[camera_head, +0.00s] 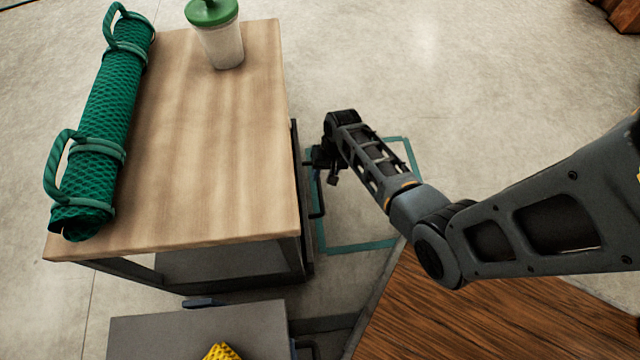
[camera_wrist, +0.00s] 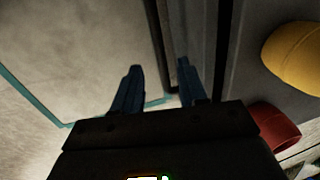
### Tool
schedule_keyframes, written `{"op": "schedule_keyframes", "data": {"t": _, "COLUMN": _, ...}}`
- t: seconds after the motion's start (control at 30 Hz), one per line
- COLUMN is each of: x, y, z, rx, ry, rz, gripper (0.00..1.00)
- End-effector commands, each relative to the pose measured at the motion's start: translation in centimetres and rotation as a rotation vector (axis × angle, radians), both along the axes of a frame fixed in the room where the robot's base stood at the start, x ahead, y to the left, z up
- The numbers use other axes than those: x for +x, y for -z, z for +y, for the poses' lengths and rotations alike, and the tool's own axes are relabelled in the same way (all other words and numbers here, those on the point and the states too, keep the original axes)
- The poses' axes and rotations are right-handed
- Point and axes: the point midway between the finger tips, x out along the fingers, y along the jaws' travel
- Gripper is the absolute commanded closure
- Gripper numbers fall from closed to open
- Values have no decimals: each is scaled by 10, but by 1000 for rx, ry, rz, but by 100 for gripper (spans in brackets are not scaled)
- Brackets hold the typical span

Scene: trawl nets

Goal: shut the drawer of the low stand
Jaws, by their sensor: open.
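The low stand (camera_head: 215,130) has a pale wooden top and dark legs, at the left in the head view. On its right side a dark upright front with a bar handle (camera_head: 319,205) shows just beyond the top's edge; I take it for the drawer. The top hides how far it is out. My gripper (camera_head: 325,165) is beside this front, low over the floor. In the wrist view my gripper (camera_wrist: 160,80) is open and empty, with a dark bar (camera_wrist: 158,45) beyond and between its fingers. I cannot tell whether they touch.
A grey unit (camera_head: 150,335) with a yellow item (camera_head: 222,352) is nearest. Yellow (camera_wrist: 292,58) and red (camera_wrist: 275,125) pieces lie right in the wrist view. Teal-outlined floor (camera_head: 360,245) is clear.

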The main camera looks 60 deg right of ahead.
Motion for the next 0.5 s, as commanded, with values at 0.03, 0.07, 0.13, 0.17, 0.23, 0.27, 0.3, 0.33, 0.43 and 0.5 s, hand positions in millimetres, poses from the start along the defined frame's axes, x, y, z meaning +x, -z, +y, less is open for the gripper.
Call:
{"op": "schedule_keyframes", "data": {"t": 0.03, "x": 1, "y": 13, "z": 1, "rx": 1, "ry": 0, "rz": 1, "gripper": 58}}
{"op": "schedule_keyframes", "data": {"t": 0.07, "x": 2, "y": 18, "z": 2, "rx": 2, "ry": 1, "rz": 1, "gripper": 58}}
{"op": "schedule_keyframes", "data": {"t": 0.13, "x": 4, "y": 29, "z": 3, "rx": 1, "ry": 1, "rz": 1, "gripper": 58}}
{"op": "schedule_keyframes", "data": {"t": 0.17, "x": 4, "y": 34, "z": 3, "rx": 1, "ry": 2, "rz": 1, "gripper": 58}}
{"op": "schedule_keyframes", "data": {"t": 0.23, "x": 6, "y": 43, "z": 5, "rx": 2, "ry": 2, "rz": 1, "gripper": 58}}
{"op": "schedule_keyframes", "data": {"t": 0.27, "x": 6, "y": 46, "z": 5, "rx": 2, "ry": 2, "rz": 1, "gripper": 58}}
{"op": "schedule_keyframes", "data": {"t": 0.3, "x": 7, "y": 50, "z": 5, "rx": 1, "ry": 2, "rz": 1, "gripper": 58}}
{"op": "schedule_keyframes", "data": {"t": 0.33, "x": 8, "y": 52, "z": 6, "rx": 1, "ry": 2, "rz": -1, "gripper": 58}}
{"op": "schedule_keyframes", "data": {"t": 0.43, "x": 9, "y": 57, "z": 6, "rx": 1, "ry": 3, "rz": 1, "gripper": 58}}
{"op": "schedule_keyframes", "data": {"t": 0.5, "x": 9, "y": 59, "z": 7, "rx": 1, "ry": 3, "rz": 0, "gripper": 58}}
